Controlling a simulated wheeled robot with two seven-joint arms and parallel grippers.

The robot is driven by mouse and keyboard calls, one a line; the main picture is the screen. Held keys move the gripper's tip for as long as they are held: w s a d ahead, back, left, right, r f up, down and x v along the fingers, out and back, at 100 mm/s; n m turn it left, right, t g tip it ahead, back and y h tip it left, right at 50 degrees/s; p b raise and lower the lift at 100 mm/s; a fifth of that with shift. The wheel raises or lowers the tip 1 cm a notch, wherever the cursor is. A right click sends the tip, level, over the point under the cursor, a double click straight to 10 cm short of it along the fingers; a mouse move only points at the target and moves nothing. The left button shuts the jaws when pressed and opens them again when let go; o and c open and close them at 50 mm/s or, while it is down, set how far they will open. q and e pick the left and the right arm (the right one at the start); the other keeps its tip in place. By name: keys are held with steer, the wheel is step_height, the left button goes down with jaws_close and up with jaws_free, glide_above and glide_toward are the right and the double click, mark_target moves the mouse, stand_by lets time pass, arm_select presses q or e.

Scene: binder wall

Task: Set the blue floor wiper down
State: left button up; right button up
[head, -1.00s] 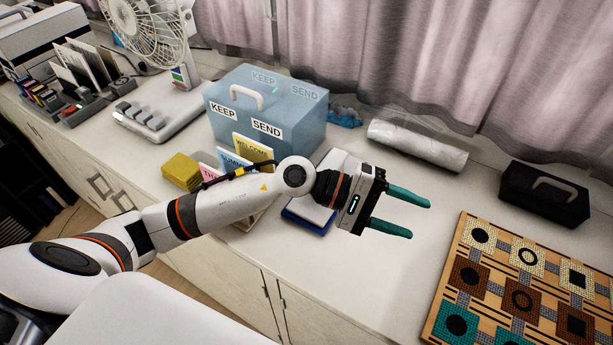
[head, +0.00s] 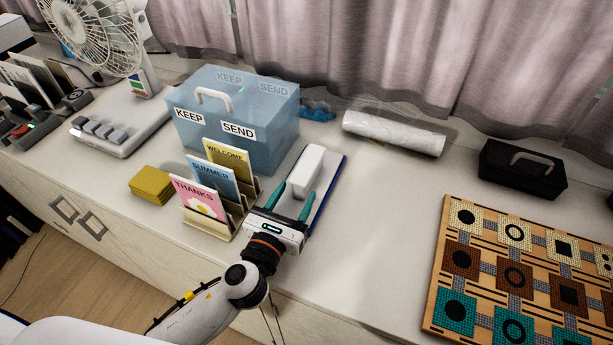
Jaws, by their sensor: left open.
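The blue floor wiper, a flat blue-edged plate (head: 329,190) with a long white block (head: 305,172) on top, lies on the white counter just right of the card rack. My left gripper (head: 292,203) is at the near end of the wiper, pointing away from me. Its two teal fingers are open, one on each side of the white block's near end. I cannot tell whether they touch it. The gripper body hides the wiper's near end. My right gripper is not in view.
A card rack (head: 214,206) stands close to the left of my left gripper, with a blue translucent box (head: 255,127) behind it. A yellow block (head: 152,185) lies further left. A patterned board (head: 432,300) is at the right. The counter between wiper and board is clear.

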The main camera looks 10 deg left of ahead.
mark_target(305, 171)
arm_select(q)
steer(key=shift+w+d, duration=0.15)
steer(key=shift+w, duration=0.65)
steer(key=w+p, duration=0.1)
steer(key=w, duration=0.3)
steer(key=shift+w+d, duration=0.15)
steer(key=shift+d, duration=0.05)
steer(key=shift+w+d+p, duration=0.15)
steer(key=shift+w+p, duration=0.15)
steer(key=shift+w, duration=0.2)
steer(key=shift+s, duration=0.1)
steer(key=shift+c, duration=1.1)
steer(key=c, duration=0.9)
jaws_close()
